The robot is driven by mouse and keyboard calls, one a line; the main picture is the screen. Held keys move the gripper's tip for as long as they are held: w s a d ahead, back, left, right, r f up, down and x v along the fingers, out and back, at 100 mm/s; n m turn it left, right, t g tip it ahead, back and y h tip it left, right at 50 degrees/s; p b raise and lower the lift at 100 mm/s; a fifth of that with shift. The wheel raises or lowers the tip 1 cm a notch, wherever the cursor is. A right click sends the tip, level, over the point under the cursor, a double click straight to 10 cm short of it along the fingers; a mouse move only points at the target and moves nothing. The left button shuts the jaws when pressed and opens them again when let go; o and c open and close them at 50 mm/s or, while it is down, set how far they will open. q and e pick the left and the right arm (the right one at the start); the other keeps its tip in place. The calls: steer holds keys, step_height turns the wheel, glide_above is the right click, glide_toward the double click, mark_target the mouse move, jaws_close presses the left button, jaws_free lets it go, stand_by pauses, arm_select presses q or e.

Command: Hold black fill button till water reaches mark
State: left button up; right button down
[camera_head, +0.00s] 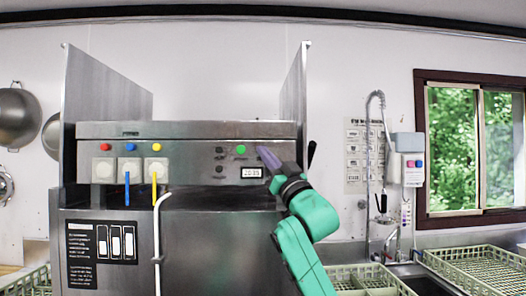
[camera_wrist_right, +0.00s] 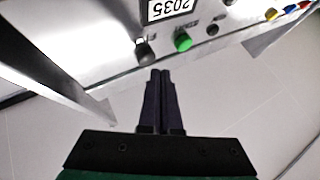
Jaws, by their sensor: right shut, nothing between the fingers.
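My right gripper (camera_head: 262,152) is shut and empty, with its fingertips at the right end of the steel machine's control panel (camera_head: 180,158). It also shows in the right wrist view (camera_wrist_right: 160,76), just short of a black button (camera_wrist_right: 144,52) beside a green button (camera_wrist_right: 182,40). Whether the tips touch the black button I cannot tell; the gripper hides it in the head view. The green button (camera_head: 240,149) and a display reading 20:35 (camera_head: 251,171) also show there. Which black control is for filling is unreadable. No water level or mark is clearly visible. My left gripper is not in view.
Red (camera_head: 105,147), blue (camera_head: 130,147) and yellow (camera_head: 156,147) controls line the panel's left. A white pipe (camera_head: 157,240) runs down the machine's front. An upright steel side plate (camera_head: 295,95) stands near my right gripper. Green racks (camera_head: 480,268) lie at the right.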

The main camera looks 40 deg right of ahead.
steer(key=shift+w+d, duration=0.1)
stand_by(0.7)
steer(key=shift+w+d, duration=0.2)
steer(key=shift+w, duration=0.05)
steer(key=shift+w+d+p, duration=0.25)
steer(key=shift+w+p, duration=0.1)
steer(key=shift+p, duration=0.25)
stand_by(0.5)
steer(key=shift+s+a, duration=0.1)
stand_by(2.9)
steer(key=shift+s+a+b, duration=0.35)
steer(key=shift+s+b, duration=0.15)
steer(key=shift+b, duration=0.05)
steer(key=shift+s+a, duration=0.1)
